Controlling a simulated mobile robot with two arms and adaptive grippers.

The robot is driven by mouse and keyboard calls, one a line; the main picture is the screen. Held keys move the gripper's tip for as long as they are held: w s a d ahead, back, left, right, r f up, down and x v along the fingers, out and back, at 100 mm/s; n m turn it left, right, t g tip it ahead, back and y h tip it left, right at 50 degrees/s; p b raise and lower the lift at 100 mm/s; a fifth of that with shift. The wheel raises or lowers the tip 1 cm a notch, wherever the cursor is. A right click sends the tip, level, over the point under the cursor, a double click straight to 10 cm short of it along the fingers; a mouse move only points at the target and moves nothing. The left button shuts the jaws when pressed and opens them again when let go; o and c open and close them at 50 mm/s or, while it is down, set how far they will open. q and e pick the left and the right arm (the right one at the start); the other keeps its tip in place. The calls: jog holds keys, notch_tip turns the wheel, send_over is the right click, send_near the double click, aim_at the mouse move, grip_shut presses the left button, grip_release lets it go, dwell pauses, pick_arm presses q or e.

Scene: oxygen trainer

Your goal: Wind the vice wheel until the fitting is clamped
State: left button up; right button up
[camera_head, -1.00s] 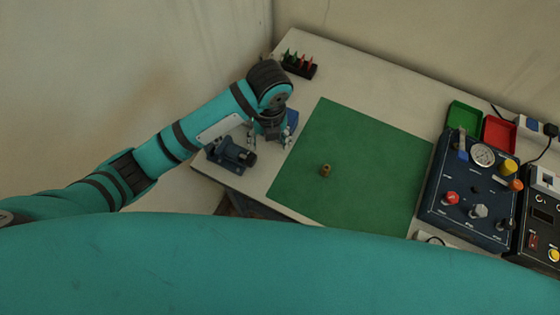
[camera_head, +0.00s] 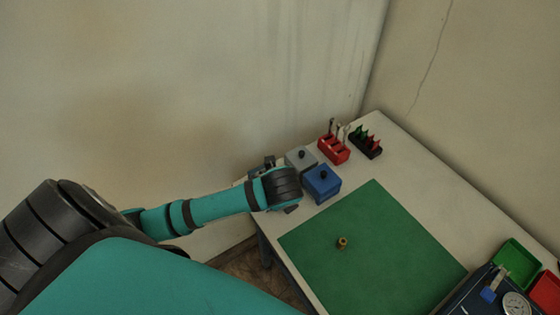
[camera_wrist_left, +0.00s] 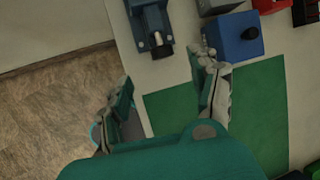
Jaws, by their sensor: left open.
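The dark blue-grey vice (camera_wrist_left: 150,22) stands near the table's edge at the top of the left wrist view, with a dark round part with a pale end (camera_wrist_left: 158,42) facing my gripper. I cannot clearly make out its wheel. In the head view my left arm hides most of the vice (camera_head: 261,166). My left gripper (camera_wrist_left: 164,72) is open and empty, its fingers wide apart, short of the vice. In the head view my own wrist mostly covers it. A small brass fitting (camera_head: 342,243) stands on the green mat (camera_head: 385,260), apart from the vice.
A grey box (camera_head: 300,158) and a blue box (camera_head: 322,183) with dark knobs stand beside the vice. Behind are a red tool rack (camera_head: 333,150) and a dark rack (camera_head: 366,144). A gauge panel (camera_head: 480,295) and green tray (camera_head: 518,262) are at lower right. The mat is mostly clear.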

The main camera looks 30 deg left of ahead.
pick_arm(q)
jog(key=p+x, duration=0.1)
jog(key=x, duration=0.8)
jog(key=shift+w+d+f, duration=0.1)
jog(key=shift+w+f, duration=0.05)
jog(key=shift+f, duration=0.1)
jog(key=shift+w+f, duration=0.15)
jog(key=shift+f, duration=0.45)
jog(key=c, duration=1.2)
jog(key=shift+o, duration=0.2)
jog(key=shift+w+g, duration=0.25)
jog(key=shift+g, duration=0.25)
jog(key=shift+m+g+y, duration=0.3)
jog(key=shift+g+y, duration=0.3)
jog(key=shift+g, duration=0.5)
pick_arm(e)
jog(key=shift+d+r, duration=0.75)
jog(key=shift+d, duration=0.35)
